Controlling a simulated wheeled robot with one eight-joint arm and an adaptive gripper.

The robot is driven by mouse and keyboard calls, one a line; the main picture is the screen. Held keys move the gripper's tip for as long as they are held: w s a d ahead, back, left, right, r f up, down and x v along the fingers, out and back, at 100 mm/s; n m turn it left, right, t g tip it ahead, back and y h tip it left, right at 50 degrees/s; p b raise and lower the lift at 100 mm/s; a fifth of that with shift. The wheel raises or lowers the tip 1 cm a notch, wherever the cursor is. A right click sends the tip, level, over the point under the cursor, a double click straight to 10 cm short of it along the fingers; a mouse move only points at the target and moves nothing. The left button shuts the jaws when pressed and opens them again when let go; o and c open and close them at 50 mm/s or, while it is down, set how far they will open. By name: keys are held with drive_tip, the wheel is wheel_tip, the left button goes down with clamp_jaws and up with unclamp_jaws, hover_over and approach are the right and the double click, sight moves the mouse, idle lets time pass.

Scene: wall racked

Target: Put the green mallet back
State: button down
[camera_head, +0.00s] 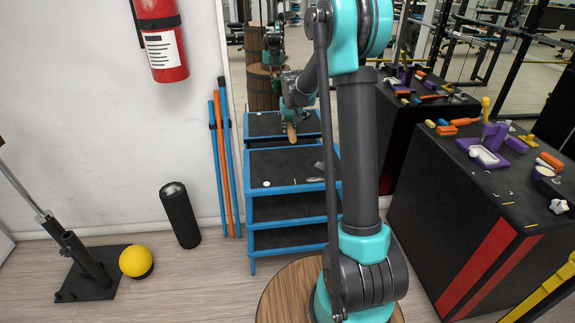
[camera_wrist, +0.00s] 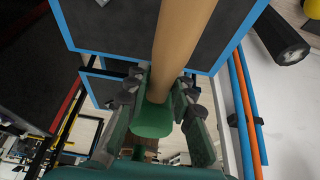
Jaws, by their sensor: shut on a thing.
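The green mallet is held in my gripper. Its tan handle (camera_wrist: 180,45) runs out between the fingers to the top of the wrist view, and a green rounded part (camera_wrist: 152,122) sits between the fingers. My gripper (camera_wrist: 157,98) is shut on it. The handle's far end is cut off in the wrist view, and the fingers hide part of the mallet.
A small white disc (camera_head: 266,184) and a grey piece (camera_head: 318,166) lie on the rack's dark shelf. Blue and orange poles (camera_head: 226,160) and a black roller (camera_head: 180,215) stand to its left. A black box (camera_head: 480,220) with several colourful items is at right.

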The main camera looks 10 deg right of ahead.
sight(289, 169)
wheel_tip(289, 169, down, 20)
drive_tip(key=shift+r, duration=0.2)
idle(0.7)
drive_tip(key=shift+f, duration=0.1)
drive_tip(key=c, duration=1.3)
unclamp_jaws()
drive_tip(key=shift+f, duration=0.1)
drive_tip(key=v, duration=1.8)
drive_tip(key=s+d, duration=0.2)
drive_tip(key=s, duration=1.6)
drive_tip(key=s+d, duration=0.2)
drive_tip(key=s, duration=1.6)
drive_tip(key=shift+f, duration=0.25)
